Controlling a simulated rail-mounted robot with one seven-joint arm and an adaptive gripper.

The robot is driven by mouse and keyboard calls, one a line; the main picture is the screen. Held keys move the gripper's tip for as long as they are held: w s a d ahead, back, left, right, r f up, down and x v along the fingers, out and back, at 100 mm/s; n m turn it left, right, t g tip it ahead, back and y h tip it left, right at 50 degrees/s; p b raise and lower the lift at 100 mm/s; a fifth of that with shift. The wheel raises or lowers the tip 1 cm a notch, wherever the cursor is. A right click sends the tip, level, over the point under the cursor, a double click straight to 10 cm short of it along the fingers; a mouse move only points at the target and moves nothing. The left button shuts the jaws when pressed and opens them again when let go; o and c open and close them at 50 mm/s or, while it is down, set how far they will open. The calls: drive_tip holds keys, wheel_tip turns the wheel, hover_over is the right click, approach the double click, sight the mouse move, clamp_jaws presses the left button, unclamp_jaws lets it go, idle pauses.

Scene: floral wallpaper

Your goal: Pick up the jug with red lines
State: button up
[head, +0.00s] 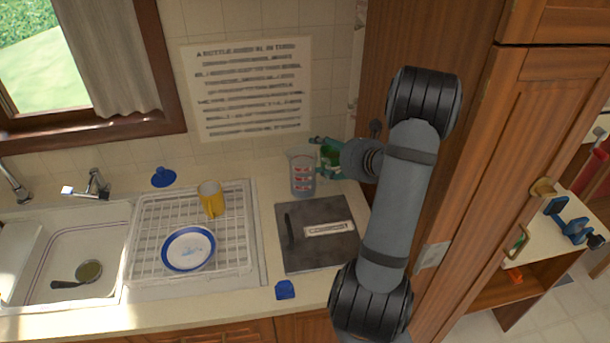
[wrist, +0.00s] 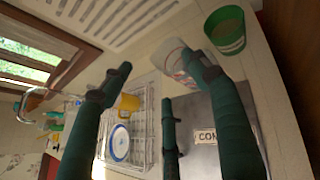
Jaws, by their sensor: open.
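The jug with red lines (head: 302,180) is a clear, upright container with red markings on its side. It stands on the counter near the wall, behind the dark square panel. In the wrist view, the jug (wrist: 173,64) shows beside the tip of the right finger, which hides part of it. My gripper (head: 322,141) is near the jug's upper right in the head view. In the wrist view, my gripper (wrist: 158,68) has its two dark green fingers wide apart, with nothing held between them. I cannot tell whether a finger touches the jug.
A green cup (wrist: 226,30) stands close to the jug; it is partly hidden in the head view (head: 331,160). The dark panel (head: 335,250) has a black handle. A rack (head: 235,258) holds a yellow mug (head: 211,200) and a blue-rimmed plate (head: 188,248). A tall wooden cabinet (head: 505,150) stands right.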

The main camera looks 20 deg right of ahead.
drive_tip(key=o, duration=0.9)
drive_tip(key=shift+o, duration=0.2)
drive_tip(key=shift+f, duration=0.1)
